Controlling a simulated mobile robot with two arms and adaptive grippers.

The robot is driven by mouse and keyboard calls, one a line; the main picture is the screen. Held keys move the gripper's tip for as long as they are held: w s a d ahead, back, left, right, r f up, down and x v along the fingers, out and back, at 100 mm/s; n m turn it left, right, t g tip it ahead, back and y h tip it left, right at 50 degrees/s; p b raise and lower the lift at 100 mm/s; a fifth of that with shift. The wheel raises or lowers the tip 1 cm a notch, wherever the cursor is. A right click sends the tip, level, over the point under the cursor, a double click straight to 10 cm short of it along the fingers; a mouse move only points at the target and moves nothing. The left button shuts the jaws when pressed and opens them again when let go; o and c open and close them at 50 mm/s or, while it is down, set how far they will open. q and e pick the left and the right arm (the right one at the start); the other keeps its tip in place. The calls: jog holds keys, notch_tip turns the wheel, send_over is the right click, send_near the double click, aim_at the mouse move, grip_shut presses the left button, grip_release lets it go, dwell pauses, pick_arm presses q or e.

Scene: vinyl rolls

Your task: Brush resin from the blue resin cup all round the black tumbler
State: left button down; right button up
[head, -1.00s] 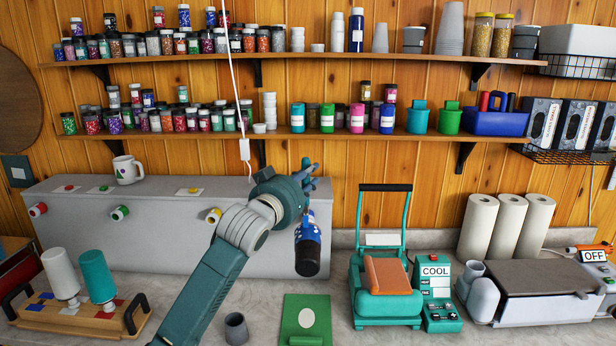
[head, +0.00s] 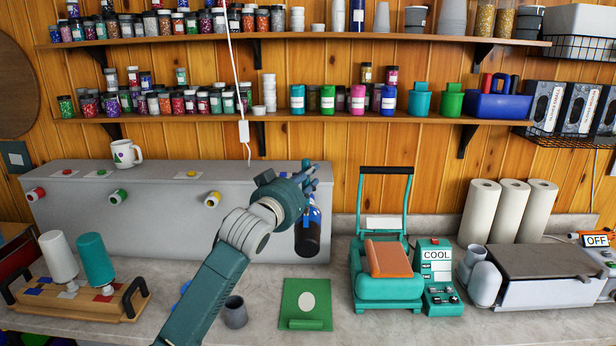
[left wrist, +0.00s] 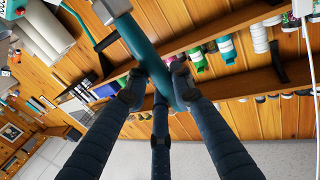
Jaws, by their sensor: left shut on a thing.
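My left gripper (head: 312,176) is raised in front of the right end of a long grey unit. In the left wrist view its fingers (left wrist: 165,78) are closed around a teal handle (left wrist: 146,52), with a pale grey part at the frame's top edge. A bit of blue (head: 185,286) behind my left arm may be the resin cup.
A grey cup (head: 235,313) and a green pad (head: 306,304) stand on the counter (head: 262,290). A teal press (head: 386,290) is to the right, a bottle rack (head: 75,306) to the left. A cord (head: 236,80) hangs left of the gripper.

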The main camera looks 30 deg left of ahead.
pick_arm(q)
jog(key=shift+f+b, duration=0.35)
jog(key=shift+f, duration=0.4)
dwell(0.5)
jog(key=shift+s+f, duration=0.1)
dwell(1.2)
